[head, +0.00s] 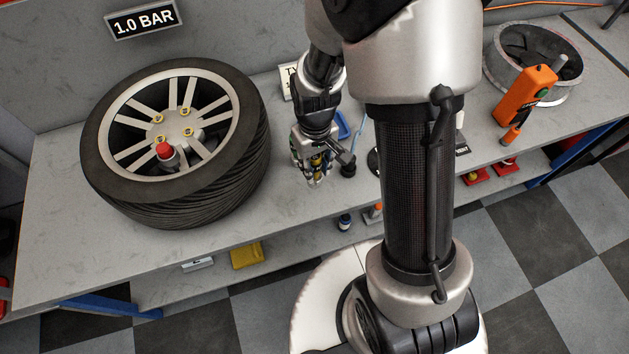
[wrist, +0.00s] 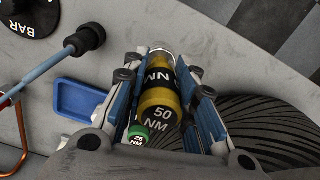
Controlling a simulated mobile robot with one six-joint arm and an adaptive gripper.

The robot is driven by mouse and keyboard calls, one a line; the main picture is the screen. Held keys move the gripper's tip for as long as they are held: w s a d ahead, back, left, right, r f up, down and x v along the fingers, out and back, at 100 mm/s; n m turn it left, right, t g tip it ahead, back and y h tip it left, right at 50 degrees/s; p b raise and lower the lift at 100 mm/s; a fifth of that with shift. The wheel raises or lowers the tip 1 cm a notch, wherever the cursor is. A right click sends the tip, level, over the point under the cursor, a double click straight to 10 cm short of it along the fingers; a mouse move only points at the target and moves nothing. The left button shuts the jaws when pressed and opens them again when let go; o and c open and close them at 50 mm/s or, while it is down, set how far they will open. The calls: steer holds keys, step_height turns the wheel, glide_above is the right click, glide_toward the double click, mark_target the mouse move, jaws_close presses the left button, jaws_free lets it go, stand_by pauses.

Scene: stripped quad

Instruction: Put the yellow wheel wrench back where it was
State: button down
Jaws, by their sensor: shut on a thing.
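The yellow wheel wrench (wrist: 163,98), a yellow cylinder marked 50 NM with a clear end, lies between the fingers of my gripper (wrist: 165,68) in the wrist view. My gripper is shut on it. In the head view my gripper (head: 318,178) points down over the bench, right of the tyre, with a bit of the yellow wrench (head: 317,160) showing. I cannot tell whether the wrench touches the bench. A green piece marked 25 NM (wrist: 138,135) shows beside the wrench, partly hidden by the left finger.
An orange tool (head: 526,93) leans at a bare rim (head: 500,45) on the right.

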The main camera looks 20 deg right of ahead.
steer(key=shift+f+b, duration=0.85)
steer(key=shift+f, duration=2.2)
steer(key=shift+f, duration=0.1)
steer(key=shift+f, duration=0.15)
steer(key=c, duration=1.3)
jaws_free()
step_height(320, 180, up, 13)
steer(key=p, duration=0.4)
steer(key=shift+f, duration=0.15)
step_height(320, 180, up, 7)
steer(key=t, duration=0.1)
glide_above(315, 178)
steer(key=shift+s+d, duration=0.15)
steer(key=shift+s, duration=0.15)
steer(key=s+r+t, duration=0.1)
steer(key=s+r, duration=0.3)
steer(key=s+r+m+t, duration=0.1)
steer(key=s+r, duration=0.4)
steer(key=s+r+m+t, duration=0.1)
steer(key=s+r, duration=0.3)
steer(key=shift+s+r+t, duration=0.3)
steer(key=shift+r, duration=0.05)
